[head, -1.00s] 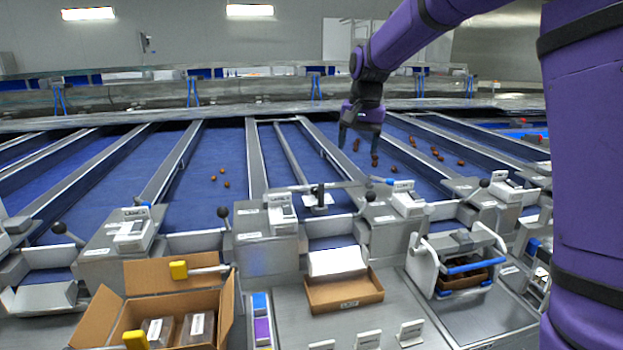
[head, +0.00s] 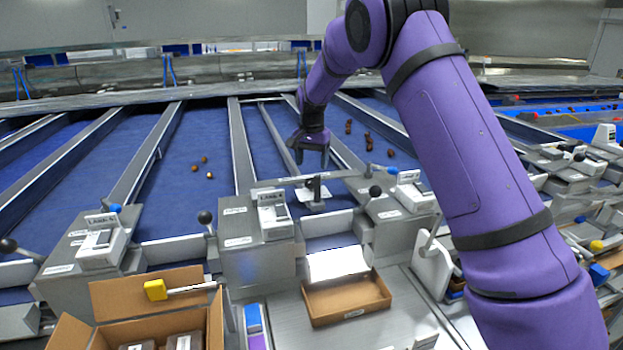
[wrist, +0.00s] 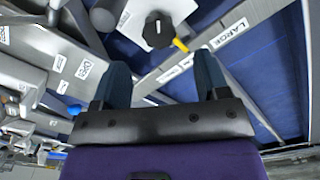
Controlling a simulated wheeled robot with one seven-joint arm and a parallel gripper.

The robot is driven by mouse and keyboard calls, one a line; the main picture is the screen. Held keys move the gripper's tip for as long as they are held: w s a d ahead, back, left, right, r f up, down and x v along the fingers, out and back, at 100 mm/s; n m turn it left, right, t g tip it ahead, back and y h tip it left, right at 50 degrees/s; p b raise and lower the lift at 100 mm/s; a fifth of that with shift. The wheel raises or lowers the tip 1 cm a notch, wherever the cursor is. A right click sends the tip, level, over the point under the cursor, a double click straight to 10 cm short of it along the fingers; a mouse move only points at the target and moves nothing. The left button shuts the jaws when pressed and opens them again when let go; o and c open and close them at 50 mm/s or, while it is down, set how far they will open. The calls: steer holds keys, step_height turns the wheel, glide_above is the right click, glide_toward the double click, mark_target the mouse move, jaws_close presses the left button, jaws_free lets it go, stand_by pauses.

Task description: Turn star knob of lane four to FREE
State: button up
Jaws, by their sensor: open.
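A dark star knob (wrist: 158,30) with a yellow pointer sits on a white plate (wrist: 172,12) in the wrist view, just beyond my fingertips. A label reading LARGE lies to its right, and the pointer angles down toward that side. In the head view the dark knob post (head: 314,188) stands at the lane's front end, on a cross bar. My gripper (head: 311,160) hangs above and slightly behind it, fingers down. In the wrist view my gripper (wrist: 162,72) is open and empty, with the knob apart from both fingers.
Lane control boxes (head: 272,215) with black ball levers (head: 205,218) stand on both sides. A shallow cardboard tray (head: 347,300) and an open carton (head: 150,285) are in front. Dates (head: 349,127) lie on the blue belts behind. Metal dividers separate the lanes.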

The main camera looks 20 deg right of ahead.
mark_target(312, 180)
steer(key=shift+f, duration=3.05)
steer(key=c, duration=0.9)
